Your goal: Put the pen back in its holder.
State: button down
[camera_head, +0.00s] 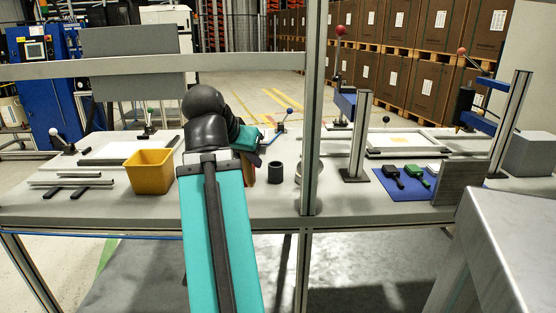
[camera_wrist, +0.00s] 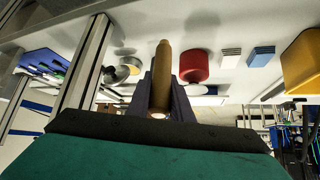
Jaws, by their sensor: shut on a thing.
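In the wrist view the pen (camera_wrist: 161,75), a tan, rounded rod, is between the two dark fingers of my gripper (camera_wrist: 162,95). My gripper is shut on it, and its narrower end sticks out past the fingers over the bench. In the head view my arm hides most of the gripper and the pen.
A yellow bin (camera_head: 148,172) stands left of my arm. A metal post (camera_head: 311,120) rises right of the cup. A red round object (camera_wrist: 194,66) shows beside the pen. A blue mat (camera_head: 405,187) with dark and green tools lies farther right.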

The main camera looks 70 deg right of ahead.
jog(key=d+p, duration=1.4)
jog(key=d, duration=0.1)
jog(key=shift+h, duration=0.4)
dwell(0.7)
jog(key=d+p, duration=0.1)
jog(key=p, duration=0.5)
jog(key=shift+s+d, duration=0.1)
jog(key=shift+d, duration=0.1)
jog(key=p, duration=0.5)
jog(key=shift+d, duration=0.4)
jog(key=shift+f+p, duration=0.1)
jog(key=shift+p, duration=0.6)
jog(key=shift+s+d+f+b, duration=0.1)
jog(key=shift+d+f+b, duration=0.15)
jog(key=shift+f+b, duration=0.45)
jog(key=shift+d+f+b, duration=0.25)
jog(key=shift+f+b, duration=0.1)
jog(key=shift+f, duration=0.55)
